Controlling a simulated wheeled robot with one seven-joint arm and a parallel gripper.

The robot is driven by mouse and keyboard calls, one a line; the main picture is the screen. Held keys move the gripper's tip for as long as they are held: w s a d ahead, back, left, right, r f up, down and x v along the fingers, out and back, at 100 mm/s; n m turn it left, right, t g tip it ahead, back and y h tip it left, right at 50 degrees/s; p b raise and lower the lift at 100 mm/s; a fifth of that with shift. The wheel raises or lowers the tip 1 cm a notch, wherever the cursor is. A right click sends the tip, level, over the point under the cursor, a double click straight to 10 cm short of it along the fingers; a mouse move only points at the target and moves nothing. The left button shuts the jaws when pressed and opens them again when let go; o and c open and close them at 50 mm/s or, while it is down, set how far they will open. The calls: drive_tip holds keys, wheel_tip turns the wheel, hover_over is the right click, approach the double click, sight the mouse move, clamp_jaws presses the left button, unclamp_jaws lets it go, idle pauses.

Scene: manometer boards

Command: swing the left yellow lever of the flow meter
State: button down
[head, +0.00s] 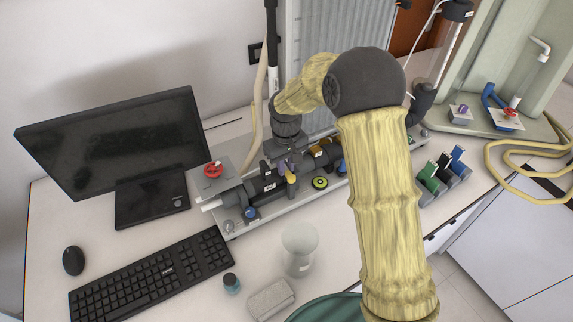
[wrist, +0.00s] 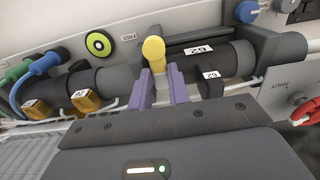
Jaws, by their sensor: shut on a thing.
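The flow meter is a dark pipe assembly (wrist: 205,82) on a grey board. Its left yellow lever (head: 291,178) stands out from the pipe in the head view. In the wrist view this lever (wrist: 153,50) shows a round yellow end between the purple fingers of my gripper (wrist: 159,76). My gripper (head: 284,166) is shut on the lever from above and behind, its fingers on either side of the stem. The fingers partly hide the lever's base. Other yellow levers (wrist: 86,101) sit farther along the pipe, apart from my gripper.
A red valve wheel (head: 213,170) and a blue knob (head: 250,212) sit near the board's left end. A yellow-green round knob (head: 320,183) is close by.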

sight(286, 170)
drive_tip(key=c, duration=1.3)
unclamp_jaws()
drive_tip(key=shift+r, duration=0.1)
wheel_tip(286, 170, up, 17)
drive_tip(key=shift+r+b, duration=0.15)
drive_tip(key=shift+b, duration=1.05)
